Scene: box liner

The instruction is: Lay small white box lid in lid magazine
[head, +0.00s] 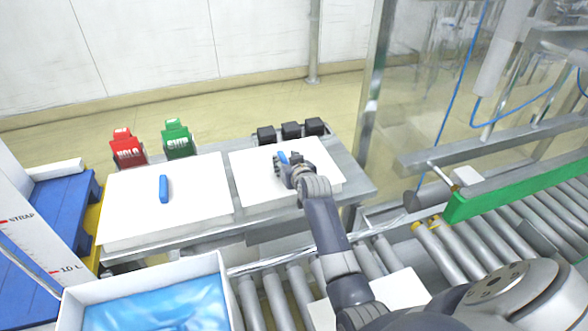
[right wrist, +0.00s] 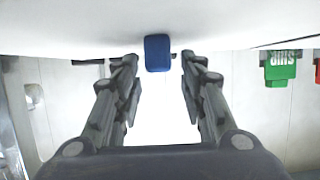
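The smaller white lid (head: 252,170) lies flat on the right part of the metal table, with a blue handle (head: 283,157) on top. My right gripper (head: 284,166) is low over this lid, at its handle. In the right wrist view, the fingers (right wrist: 159,65) are open, with the blue handle (right wrist: 157,52) between or just beyond the tips; I see gaps on both sides. The lid's white surface (right wrist: 230,22) fills the top of that view. I cannot clearly identify the lid magazine. My left gripper is not in view.
A larger white lid (head: 125,205) with a blue handle (head: 163,188) lies to the left. Red (head: 127,148) and green (head: 177,140) signs and several black blocks (head: 290,130) stand behind. A blue-lined white box (head: 232,290) is in front; a roller conveyor (head: 480,235) runs right.

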